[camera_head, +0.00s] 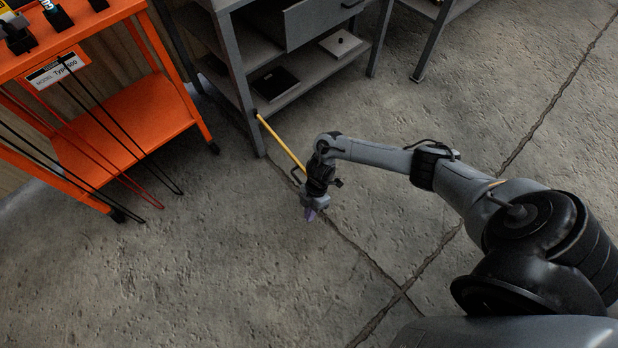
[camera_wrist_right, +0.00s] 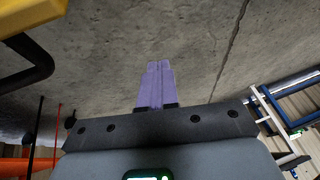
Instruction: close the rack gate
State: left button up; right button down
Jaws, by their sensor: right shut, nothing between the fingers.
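The rack gate is a yellow bar (camera_head: 281,142) joined to the front post of the grey rack (camera_head: 243,85). It sticks out from the rack into the room, so it stands open. A dark handle (camera_head: 296,174) shows near its free end, beside my right wrist, which partly hides that end. Part of the yellow bar (camera_wrist_right: 28,72) shows at the upper left of the right wrist view. My right gripper (camera_head: 310,214) points down beyond the bar's free end. Its purple fingers (camera_wrist_right: 155,84) are together and empty. I cannot tell whether the wrist touches the bar. My left gripper is not in view.
An orange cart (camera_head: 130,118) with black and red rods hanging off it stands at the left. The rack's lower shelf holds a dark box (camera_head: 274,83) and a pale box (camera_head: 340,43). The concrete floor (camera_head: 220,260) in front is clear.

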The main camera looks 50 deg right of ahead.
jog(key=w+d+r+t+h+p, duration=0.1)
jog(key=w+d+r, duration=0.2)
jog(key=w+r, duration=0.3)
jog(key=w+d+r+t+p, duration=0.1)
jog(key=w+d+r, duration=0.2)
jog(key=w+r, duration=0.2)
notch_tip(320, 180, down, 10)
jog(key=b, duration=0.8)
jog(key=shift+w+r+b, duration=0.25)
jog(key=shift+b, duration=0.05)
